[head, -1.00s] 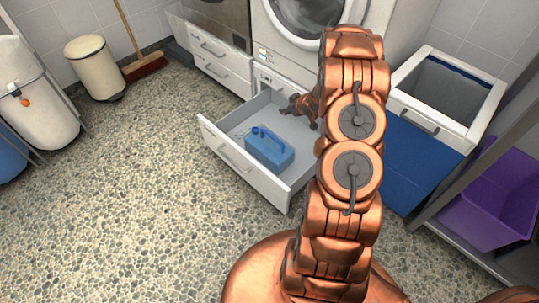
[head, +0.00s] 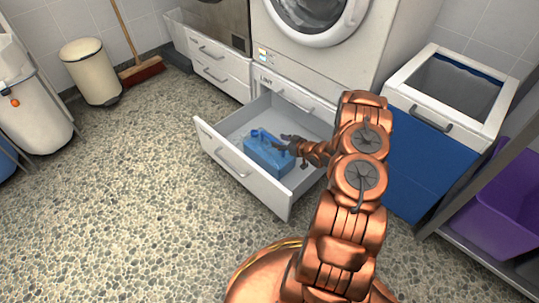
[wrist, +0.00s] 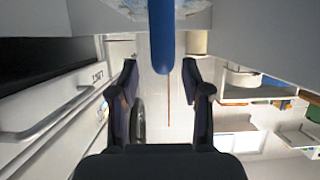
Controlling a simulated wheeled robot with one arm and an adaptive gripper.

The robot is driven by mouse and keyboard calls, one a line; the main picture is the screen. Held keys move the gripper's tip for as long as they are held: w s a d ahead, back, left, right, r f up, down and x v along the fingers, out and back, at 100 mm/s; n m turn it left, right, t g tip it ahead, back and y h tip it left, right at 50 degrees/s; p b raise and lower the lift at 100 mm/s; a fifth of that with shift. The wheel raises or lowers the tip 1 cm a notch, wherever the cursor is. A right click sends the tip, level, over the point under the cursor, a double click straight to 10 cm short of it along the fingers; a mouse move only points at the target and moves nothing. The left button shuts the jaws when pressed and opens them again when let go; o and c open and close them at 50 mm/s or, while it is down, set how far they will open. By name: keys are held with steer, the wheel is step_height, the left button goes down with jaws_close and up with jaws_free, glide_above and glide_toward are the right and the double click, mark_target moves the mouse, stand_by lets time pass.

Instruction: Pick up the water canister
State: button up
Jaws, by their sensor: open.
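The water canister (head: 266,155) is a blue block-shaped can with a handle on top. It lies in the open white drawer (head: 236,168) below the washing machine. My gripper (head: 287,146) is at the canister's right end in the head view, close to its handle. In the wrist view my gripper (wrist: 162,100) is open, its two dark fingers spread apart. The canister's blue handle (wrist: 162,40) reaches down from the top of that view between the fingers, toward the fingertips. Whether the fingers touch it I cannot tell.
A blue-and-white hamper (head: 420,150) stands right of the drawer, with a purple bin (head: 495,215) on a shelf beyond. A cream bin (head: 92,72) and a broom (head: 140,70) stand at the back left. The pebbled floor on the left is clear.

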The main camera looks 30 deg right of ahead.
mark_target(271, 137)
steer(key=x, duration=0.1)
steer(key=b+x, duration=0.1)
steer(key=x, duration=0.1)
steer(key=b+x, duration=0.1)
steer(key=shift+w+a, duration=0.2)
steer(key=shift+a, duration=0.15)
steer(key=shift+w+f, duration=0.1)
steer(key=shift+w, duration=0.4)
jaws_close()
